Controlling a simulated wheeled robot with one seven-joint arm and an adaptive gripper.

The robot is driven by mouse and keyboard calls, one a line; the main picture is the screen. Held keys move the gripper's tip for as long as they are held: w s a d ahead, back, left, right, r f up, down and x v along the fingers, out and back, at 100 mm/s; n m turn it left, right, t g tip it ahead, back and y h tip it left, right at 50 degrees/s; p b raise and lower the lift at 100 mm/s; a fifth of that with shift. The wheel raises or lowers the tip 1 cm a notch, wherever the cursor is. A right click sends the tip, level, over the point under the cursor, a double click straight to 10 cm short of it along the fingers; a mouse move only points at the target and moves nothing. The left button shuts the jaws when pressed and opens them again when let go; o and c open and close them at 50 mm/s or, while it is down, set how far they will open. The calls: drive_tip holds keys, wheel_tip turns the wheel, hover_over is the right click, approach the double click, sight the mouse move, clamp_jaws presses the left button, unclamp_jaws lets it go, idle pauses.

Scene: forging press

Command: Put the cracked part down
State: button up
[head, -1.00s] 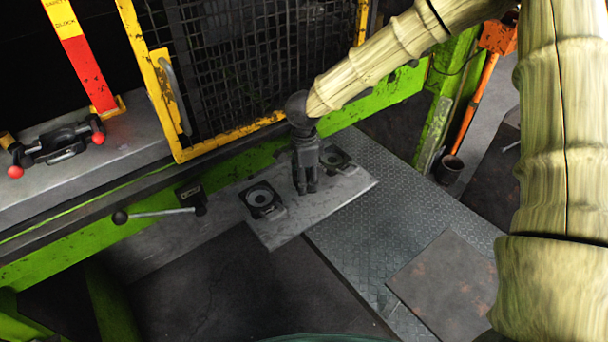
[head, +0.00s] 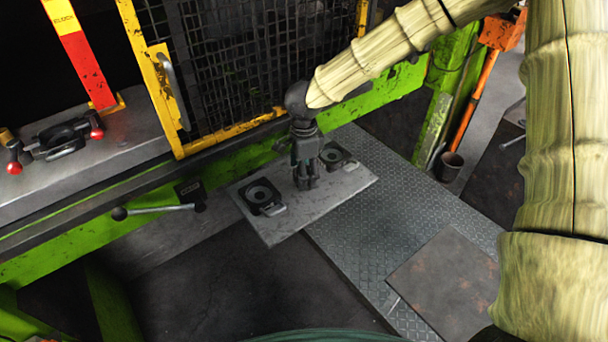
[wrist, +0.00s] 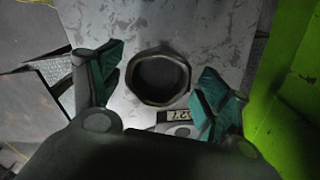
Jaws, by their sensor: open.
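My gripper (head: 306,186) points down over the light grey plate (head: 275,232), between two dark square stands. In the wrist view its teal-padded fingers (wrist: 158,95) are spread apart. A dark ring-shaped part (wrist: 186,82) with a brownish faceted rim is seen between and slightly beyond them, with clear space on both sides. A small label plate (wrist: 178,116) sits beside the ring; its lettering is partly hidden and not surely readable. No crack can be made out. In the head view the left stand (head: 262,194) and right stand (head: 335,154) each show a round opening or ring.
The yellow-framed mesh guard (head: 165,85) and green press beam (head: 155,185) stand behind the plate. Tread-plate floor (head: 370,205) lies at right, with an orange post (head: 475,100) beyond.

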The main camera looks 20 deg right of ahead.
wheel_tip(320, 180, up, 11)
drive_tip(key=b, duration=0.2)
